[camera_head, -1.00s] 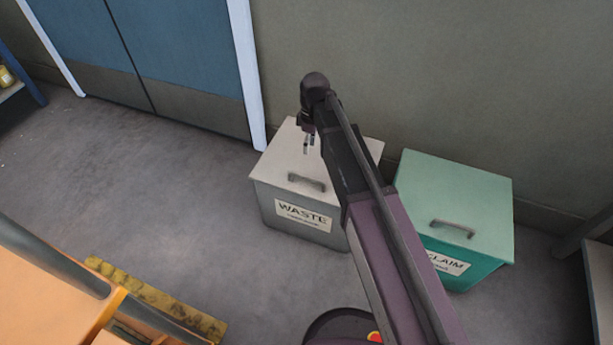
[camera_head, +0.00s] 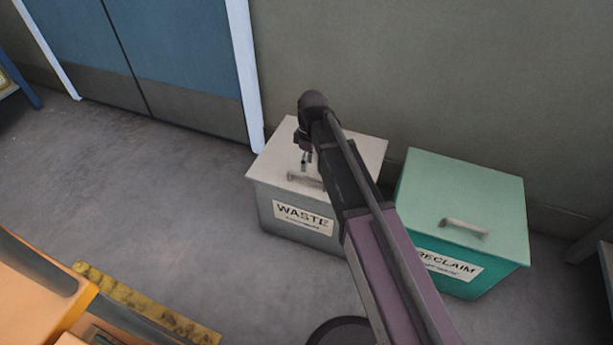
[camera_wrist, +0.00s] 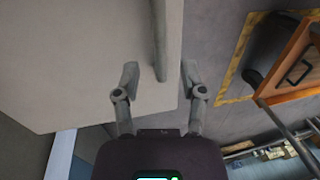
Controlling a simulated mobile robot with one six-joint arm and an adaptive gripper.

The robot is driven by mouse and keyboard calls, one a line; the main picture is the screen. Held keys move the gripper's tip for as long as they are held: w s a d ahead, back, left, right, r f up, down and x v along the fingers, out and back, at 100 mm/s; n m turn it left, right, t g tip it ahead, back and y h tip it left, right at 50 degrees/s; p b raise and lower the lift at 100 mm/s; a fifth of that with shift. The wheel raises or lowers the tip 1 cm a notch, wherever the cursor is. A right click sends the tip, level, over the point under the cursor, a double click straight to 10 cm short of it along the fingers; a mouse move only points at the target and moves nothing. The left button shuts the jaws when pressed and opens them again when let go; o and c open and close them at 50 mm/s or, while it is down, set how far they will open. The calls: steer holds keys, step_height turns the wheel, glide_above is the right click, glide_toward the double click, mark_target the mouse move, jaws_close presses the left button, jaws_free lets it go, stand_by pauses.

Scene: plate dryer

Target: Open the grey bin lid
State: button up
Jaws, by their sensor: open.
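The grey bin (camera_head: 294,226) labelled WASTE stands on the floor against the wall. Its pale grey lid (camera_head: 270,160) is shut, with a bar handle (camera_head: 298,178) near the front edge, partly covered by my arm. My gripper (camera_head: 306,163) is over the lid, close to the handle. In the wrist view the two fingers of my gripper (camera_wrist: 159,75) are spread apart, and the end of the handle (camera_wrist: 159,40) lies between them. The lid (camera_wrist: 80,60) fills the left of that view. I cannot tell whether a finger touches the handle.
A green bin (camera_head: 464,200) labelled RECLAIM, lid shut, stands to the right of the grey bin. Blue doors (camera_head: 180,60) are at the back left. An orange unit (camera_head: 30,305) with a yellow floor edge is at the lower left. The floor between is clear.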

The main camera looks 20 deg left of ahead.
mark_target(306, 175)
steer(key=shift+s+f+b, duration=0.2)
steer(key=shift+f+b, duration=0.6)
steer(key=shift+f, duration=0.15)
steer(key=shift+s+f+b, duration=0.15)
steer(key=shift+f+b, duration=0.65)
steer(key=shift+f, duration=0.1)
jaws_close()
